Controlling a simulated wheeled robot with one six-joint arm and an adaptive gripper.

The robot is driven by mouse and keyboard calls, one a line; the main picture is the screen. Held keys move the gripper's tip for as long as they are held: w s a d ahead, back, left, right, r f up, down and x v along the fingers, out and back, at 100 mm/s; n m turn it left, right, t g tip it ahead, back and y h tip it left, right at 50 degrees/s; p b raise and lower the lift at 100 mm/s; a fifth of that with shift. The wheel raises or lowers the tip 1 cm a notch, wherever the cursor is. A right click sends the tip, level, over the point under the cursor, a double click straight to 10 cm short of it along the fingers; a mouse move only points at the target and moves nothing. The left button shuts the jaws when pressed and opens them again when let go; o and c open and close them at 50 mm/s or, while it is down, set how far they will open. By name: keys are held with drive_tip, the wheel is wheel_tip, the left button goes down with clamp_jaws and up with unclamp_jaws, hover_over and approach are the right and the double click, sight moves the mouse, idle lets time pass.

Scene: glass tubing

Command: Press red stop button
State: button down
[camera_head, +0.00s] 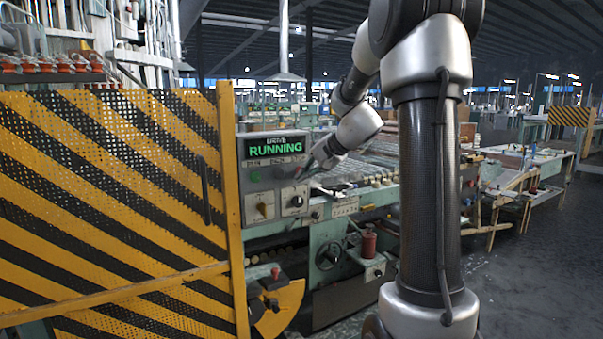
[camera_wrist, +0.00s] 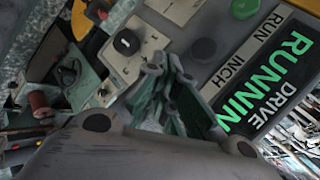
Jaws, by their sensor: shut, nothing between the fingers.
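The control panel (camera_head: 272,180) of the green machine has a lit display (camera_head: 274,147) reading RUNNING in green. A green button (camera_head: 255,176) sits under its left end. My gripper (camera_head: 307,170) is at the panel's right side, below the display's right end. In the wrist view my gripper (camera_wrist: 165,78) is shut and empty, its fingertips over the panel face beside a dark round button (camera_wrist: 203,50). RUN and INCH labels (camera_wrist: 243,52) show there. The red stop button is not clearly seen; the fingers cover that end of the button row. I cannot tell whether they touch it.
Selector knobs (camera_head: 297,201) sit below the buttons. A yellow-black striped guard (camera_head: 110,190) stands at the left. A small red knob (camera_head: 276,272) on a low box and a red spool (camera_head: 369,243) are lower down. Open floor (camera_head: 535,260) lies at the right.

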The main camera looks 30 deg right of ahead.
drive_tip(key=shift+w, duration=0.5)
idle(0.5)
drive_tip(key=shift+s, duration=0.9)
drive_tip(key=s, duration=0.5)
drive_tip(key=shift+d, duration=0.1)
idle(0.9)
